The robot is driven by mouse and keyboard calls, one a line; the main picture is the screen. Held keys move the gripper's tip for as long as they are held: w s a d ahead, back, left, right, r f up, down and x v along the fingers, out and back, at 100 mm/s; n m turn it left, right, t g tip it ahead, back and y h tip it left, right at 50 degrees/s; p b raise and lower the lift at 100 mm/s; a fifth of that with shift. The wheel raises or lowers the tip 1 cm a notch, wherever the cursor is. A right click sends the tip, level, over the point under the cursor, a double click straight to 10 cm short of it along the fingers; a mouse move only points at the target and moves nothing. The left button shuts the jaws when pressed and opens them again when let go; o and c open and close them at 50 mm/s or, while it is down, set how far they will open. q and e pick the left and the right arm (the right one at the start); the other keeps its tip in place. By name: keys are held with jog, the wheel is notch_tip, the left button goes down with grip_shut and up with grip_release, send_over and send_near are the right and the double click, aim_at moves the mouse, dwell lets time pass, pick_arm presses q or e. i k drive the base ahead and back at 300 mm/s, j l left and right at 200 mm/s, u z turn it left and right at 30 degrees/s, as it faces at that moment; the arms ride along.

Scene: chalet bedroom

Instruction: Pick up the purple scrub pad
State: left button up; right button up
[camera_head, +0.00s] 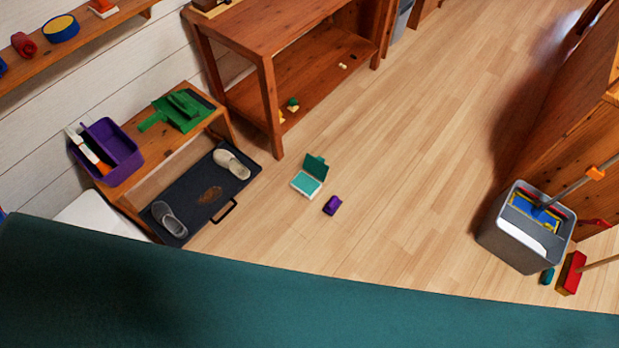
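A small purple scrub pad (332,205) lies on the wooden floor near the middle of the head view. It is just right of and below a small open box (308,180) with a green lid, and a gap of floor shows between them. Neither of my grippers shows in this view.
A large dark teal surface (250,300) fills the bottom of the view. A dark tray (190,190) with two shoes lies left, by a low bench with a purple caddy (122,150). A grey bucket (500,236) stands right. Open floor (420,180) lies between.

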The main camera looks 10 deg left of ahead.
aim_at(334, 204)
jog(key=i+l+u, duration=0.15)
jog(key=i+l, duration=0.55)
jog(key=i, duration=0.05)
